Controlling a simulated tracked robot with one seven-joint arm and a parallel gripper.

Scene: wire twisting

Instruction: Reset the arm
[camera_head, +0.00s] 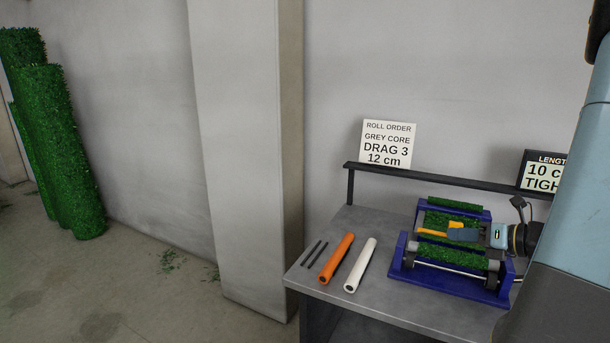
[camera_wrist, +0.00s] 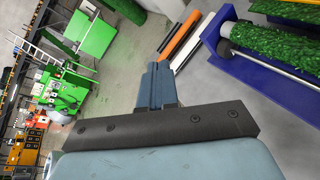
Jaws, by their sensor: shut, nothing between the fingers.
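My gripper (camera_head: 452,235) reaches in from the right over the blue winding frame (camera_head: 420,278), its blue-grey fingers pointing left. In the wrist view the fingers (camera_wrist: 157,70) are together, with nothing seen between them. The frame holds a green leafy wire roll (camera_head: 450,256) on a metal-ended roller, with more green material behind. The frame also shows at the upper right of the wrist view (camera_wrist: 250,72). Yellow pieces (camera_head: 432,232) lie by the fingers in the head view; I cannot tell whether they touch.
An orange tube (camera_head: 336,258), a white tube (camera_head: 360,265) and two thin dark rods (camera_head: 316,254) lie on the grey table (camera_head: 345,222) left of the frame. A rail with an order sign (camera_head: 388,144) and a length sign (camera_head: 541,172) runs along the back. Green rolls (camera_head: 62,150) stand far left.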

